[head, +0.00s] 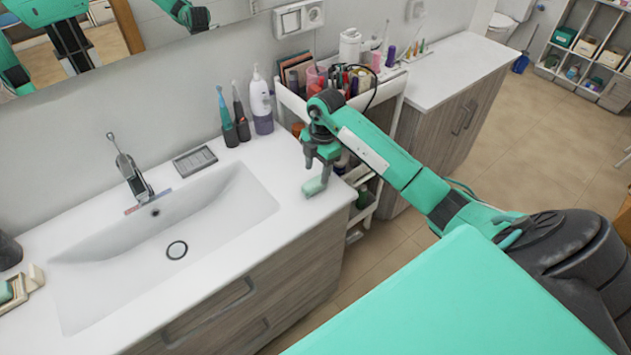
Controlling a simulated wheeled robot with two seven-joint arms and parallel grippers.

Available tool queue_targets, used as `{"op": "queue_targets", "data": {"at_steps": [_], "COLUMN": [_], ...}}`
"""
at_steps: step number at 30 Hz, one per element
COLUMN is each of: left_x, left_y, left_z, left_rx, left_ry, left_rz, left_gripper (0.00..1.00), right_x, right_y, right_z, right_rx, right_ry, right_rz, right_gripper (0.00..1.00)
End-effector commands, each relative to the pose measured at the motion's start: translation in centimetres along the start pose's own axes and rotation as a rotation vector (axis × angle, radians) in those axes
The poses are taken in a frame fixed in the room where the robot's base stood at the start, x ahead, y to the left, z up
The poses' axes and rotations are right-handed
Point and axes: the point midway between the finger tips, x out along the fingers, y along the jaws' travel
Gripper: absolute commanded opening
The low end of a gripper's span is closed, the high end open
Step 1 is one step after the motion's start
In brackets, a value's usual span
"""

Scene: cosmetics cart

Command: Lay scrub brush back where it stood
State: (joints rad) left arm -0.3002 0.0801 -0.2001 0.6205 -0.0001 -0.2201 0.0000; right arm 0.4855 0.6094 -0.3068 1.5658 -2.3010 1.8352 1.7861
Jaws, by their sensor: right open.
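A small pale green block, which looks like the scrub brush (314,187), is at the right end of the white washbasin counter, near its front edge. My right gripper (322,172) is open and points down right at it. The fingers overlap the block in this view, so I cannot tell whether they touch it. My left gripper is not directly in view.
The sink basin (165,245) and faucet (131,175) are to the left. A soap tray (194,160), toothbrush cups (237,130) and a white bottle (260,104) stand at the back. A crowded cosmetics cart (291,98) stands behind my right arm.

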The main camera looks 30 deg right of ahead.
Motion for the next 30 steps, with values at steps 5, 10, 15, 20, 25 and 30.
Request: {"op": "queue_targets", "data": {"at_steps": [5,10,15,20,25,30], "left_x": [1.7,2.4,2.5,2.4,2.4,2.4], "left_y": [0.0,0.0,0.0,0.0,0.0,0.0], "left_z": [0.1,0.2,0.2,0.2,0.2,0.2], "left_rx": [0.000,0.000,0.000,0.000,0.000,0.000], "left_ry": [0.000,0.000,0.000,0.000,0.000,0.000], "left_rz": [0.000,0.000,0.000,0.000,0.000,0.000], "left_gripper": [0.36,0.36,0.36,0.36,0.36,0.36], "right_x": [-3.6,-6.1,-7.1,-7.2,-7.2,-7.1], "right_y": [0.1,0.1,0.0,0.0,0.0,0.0], "right_z": [0.1,0.0,0.0,0.0,0.0,0.0], "right_rx": [0.000,0.001,0.000,0.000,0.001,0.000], "right_ry": [-0.002,-0.001,-0.001,0.000,0.000,0.001], "right_rz": [0.005,0.001,0.000,-0.001,-0.001,-0.001], "right_gripper": [0.52,0.52,0.52,0.52,0.52,0.52]}}
